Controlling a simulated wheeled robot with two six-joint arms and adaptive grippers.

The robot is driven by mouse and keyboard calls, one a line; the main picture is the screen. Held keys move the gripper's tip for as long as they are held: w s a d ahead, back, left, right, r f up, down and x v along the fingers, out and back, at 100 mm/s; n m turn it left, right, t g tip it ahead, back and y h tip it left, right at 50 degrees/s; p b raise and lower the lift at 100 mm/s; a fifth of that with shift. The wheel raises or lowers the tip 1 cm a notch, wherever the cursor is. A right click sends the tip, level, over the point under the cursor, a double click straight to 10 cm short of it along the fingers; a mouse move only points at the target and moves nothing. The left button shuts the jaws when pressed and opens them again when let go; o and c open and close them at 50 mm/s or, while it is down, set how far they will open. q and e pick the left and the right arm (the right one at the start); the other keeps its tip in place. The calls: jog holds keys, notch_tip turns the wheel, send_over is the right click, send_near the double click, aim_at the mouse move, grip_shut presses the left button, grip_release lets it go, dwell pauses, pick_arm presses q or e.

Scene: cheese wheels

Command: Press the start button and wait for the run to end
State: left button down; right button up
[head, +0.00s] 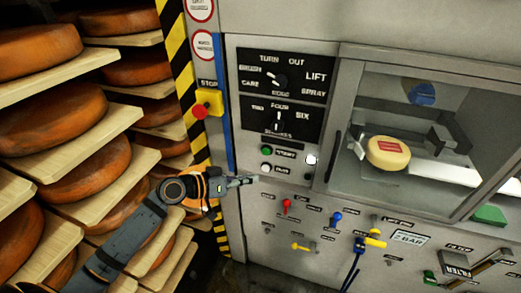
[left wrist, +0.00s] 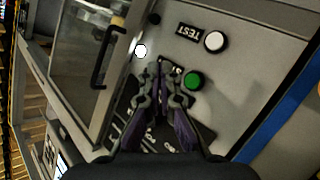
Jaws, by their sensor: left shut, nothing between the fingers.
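The green button (head: 266,152) is on the grey machine panel, above a white button (head: 266,167). The green button also shows in the left wrist view (left wrist: 194,80), just right of the fingertips, with its label partly hidden by a finger. The white button (left wrist: 214,41) there has a TEST label beside it. My left gripper (head: 250,179) is shut and empty, in front of the panel and a little below both buttons in the head view. In the left wrist view its fingertips (left wrist: 165,70) are beside the green button; I cannot tell whether they touch the panel. My right gripper is not in view.
A yellow box with a red stop button (head: 200,111) is up left. Two selector dials (head: 280,79) are above. A window (head: 400,95) shows a pale cheese wheel (head: 387,153). A door handle (left wrist: 108,55) is near the fingers. Shelves of cheese wheels (head: 95,168) stand left.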

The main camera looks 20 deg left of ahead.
aim_at(266, 151)
pick_arm(q)
jog(key=shift+r, duration=0.2)
jog(key=w+b, duration=0.3)
jog(key=w, duration=0.5)
jog(key=shift+w+d, duration=0.2)
jog(key=shift+w, duration=0.2)
dwell(0.9)
jog(key=shift+f, duration=0.1)
jog(key=shift+w+b, duration=0.3)
jog(key=shift+w, duration=0.1)
